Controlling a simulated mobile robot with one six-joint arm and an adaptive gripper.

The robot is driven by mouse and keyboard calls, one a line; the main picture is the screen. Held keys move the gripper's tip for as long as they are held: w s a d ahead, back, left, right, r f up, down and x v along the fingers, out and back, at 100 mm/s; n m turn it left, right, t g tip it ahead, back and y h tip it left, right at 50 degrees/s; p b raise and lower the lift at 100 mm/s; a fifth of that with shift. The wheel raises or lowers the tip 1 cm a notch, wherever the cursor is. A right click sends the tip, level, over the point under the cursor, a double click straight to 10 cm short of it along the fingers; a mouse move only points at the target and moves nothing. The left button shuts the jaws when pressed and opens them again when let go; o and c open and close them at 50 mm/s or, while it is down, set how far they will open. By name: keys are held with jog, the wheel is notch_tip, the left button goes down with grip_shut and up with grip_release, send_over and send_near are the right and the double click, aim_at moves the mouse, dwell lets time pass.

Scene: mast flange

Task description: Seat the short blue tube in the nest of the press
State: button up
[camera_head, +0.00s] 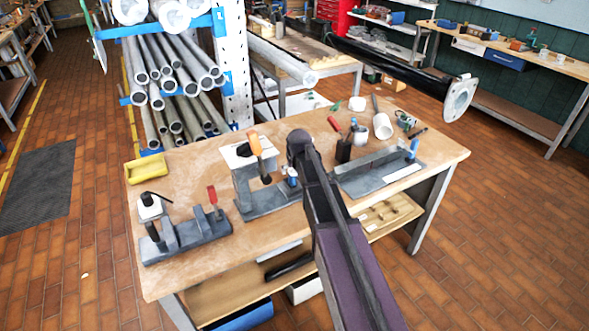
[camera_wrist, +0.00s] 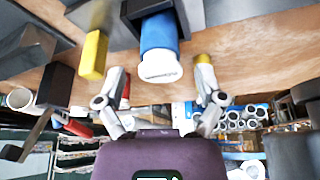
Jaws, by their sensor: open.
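A short blue tube with a white end face (camera_wrist: 160,55) projects from a dark block in the wrist view. My gripper (camera_wrist: 160,90) is open, with one finger on each side of the tube's end and a visible gap. A small blue piece with a pale top (camera_head: 292,176), apparently this tube, shows beside my arm in the head view. My fingers are hidden there behind my arm. A grey fixture with an orange handle (camera_head: 258,190) stands mid-bench, and another with a red handle (camera_head: 185,237) stands at left. I cannot tell which is the press, and its nest is not clear.
The wooden bench (camera_head: 180,180) also holds a yellow tray (camera_head: 146,170) and a grey fixture with a long fence (camera_head: 380,175) at right. A dark holder (camera_head: 343,150) and white mug (camera_head: 382,126) stand behind. A pipe rack (camera_head: 180,80) is at back left.

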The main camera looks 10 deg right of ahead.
jog(key=p+v, duration=0.7)
jog(key=v, duration=0.1)
jog(key=shift+r, duration=0.25)
dwell(0.7)
jog(key=s+f+g, duration=0.1)
jog(key=s+g, duration=0.3)
jog(key=s, duration=2)
jog(key=shift+s+d+f+g, duration=0.15)
jog(key=shift+s+f+g, duration=0.15)
jog(key=shift+s, duration=0.1)
